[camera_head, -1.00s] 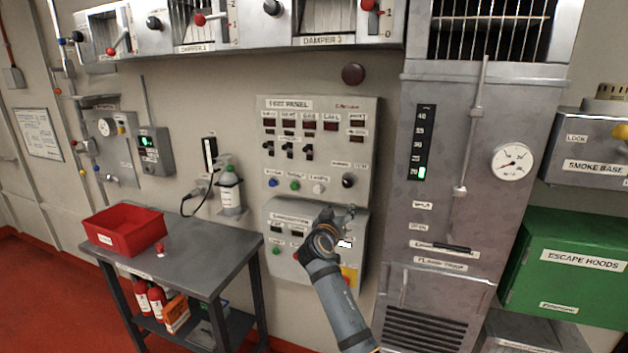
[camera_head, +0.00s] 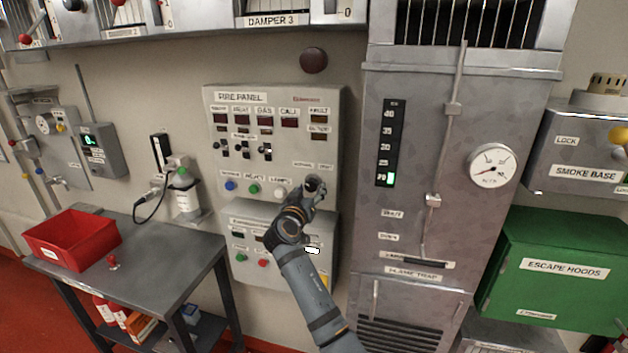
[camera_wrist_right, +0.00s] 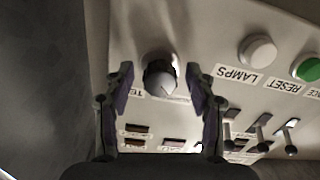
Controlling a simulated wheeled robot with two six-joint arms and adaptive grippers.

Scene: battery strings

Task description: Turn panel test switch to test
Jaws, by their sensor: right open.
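The fire panel (camera_head: 222,150) is a light grey box on the wall, with dark display windows, small toggles and coloured buttons. Its black rotary switch (camera_head: 315,184) is at the lower right, under small labels. In the right wrist view the knob (camera_wrist_right: 160,78) shows a pale pointer face and a label beginning "TE" beside it. My right gripper (camera_head: 309,193) is open at the knob. In the wrist view its two fingers (camera_wrist_right: 160,90) stand on either side of the knob, with gaps visible. I cannot tell any contact. My left gripper is not in view.
A white lamps button (camera_wrist_right: 257,51) and a green reset button (camera_wrist_right: 307,68) are beside the knob. A second grey box (camera_head: 240,215) sits directly below the panel. A metal column (camera_head: 400,230) stands close on the right. A table (camera_head: 170,262) with a red bin (camera_head: 72,240) is left.

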